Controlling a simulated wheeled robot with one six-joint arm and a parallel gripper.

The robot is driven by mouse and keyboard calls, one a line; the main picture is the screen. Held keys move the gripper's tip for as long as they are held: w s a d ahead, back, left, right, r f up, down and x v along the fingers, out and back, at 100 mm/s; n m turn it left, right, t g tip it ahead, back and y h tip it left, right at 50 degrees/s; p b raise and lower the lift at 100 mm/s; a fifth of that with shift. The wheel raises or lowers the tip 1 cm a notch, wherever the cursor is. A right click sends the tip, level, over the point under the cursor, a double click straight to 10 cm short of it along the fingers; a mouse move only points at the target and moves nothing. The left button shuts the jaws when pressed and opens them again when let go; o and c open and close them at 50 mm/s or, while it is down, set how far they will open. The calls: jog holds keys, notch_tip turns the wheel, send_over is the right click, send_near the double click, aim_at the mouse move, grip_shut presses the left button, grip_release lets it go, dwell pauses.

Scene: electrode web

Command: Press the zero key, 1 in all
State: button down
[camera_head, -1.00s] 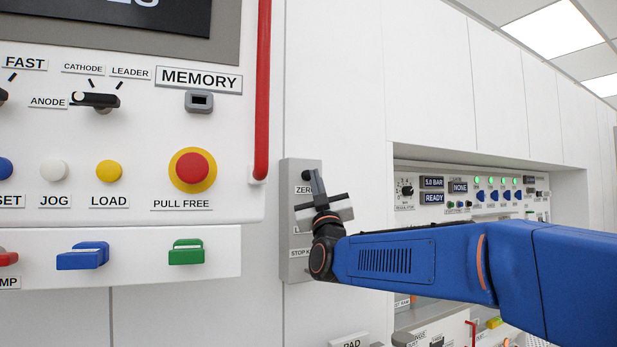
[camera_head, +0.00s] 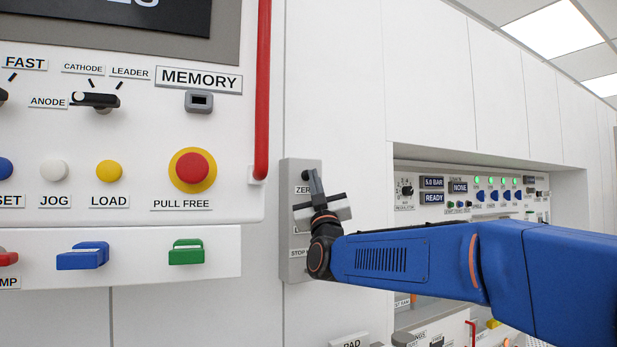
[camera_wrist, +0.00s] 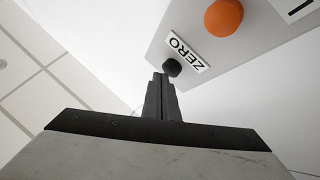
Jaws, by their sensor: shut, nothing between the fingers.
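The zero key is a small black round button. In the wrist view the key (camera_wrist: 173,67) sits beside the white ZERO label (camera_wrist: 188,53) on a grey key box. In the head view the key (camera_head: 305,175) shows at the top of the grey key box (camera_head: 293,166), partly covered by my gripper. My gripper (camera_head: 314,172) is shut and empty, its tip at the key. In the wrist view my fingertips (camera_wrist: 161,76) overlap the key's edge. I cannot tell whether they touch it or stand just short of it.
An orange button (camera_wrist: 223,17) lies on the same box beyond the ZERO label. A red rail (camera_head: 263,90) stands left of the box, beside the panel with the red PULL FREE button (camera_head: 192,168). A recessed control bay (camera_head: 470,160) opens to the right.

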jog(key=shift+w+a, duration=0.3)
jog(key=shift+w, duration=0.1)
dwell(0.6)
jog(key=shift+s+d, duration=0.1)
dwell(0.3)
jog(key=shift+s+d, duration=0.4)
jog(key=shift+s, duration=0.2)
jog(key=shift+s, duration=0.1)
jog(key=s+d, duration=0.1)
jog(key=s, duration=0.1)
jog(key=s+d, duration=0.1)
jog(key=s, duration=0.1)
jog(key=shift+d, duration=0.4)
dwell(0.7)
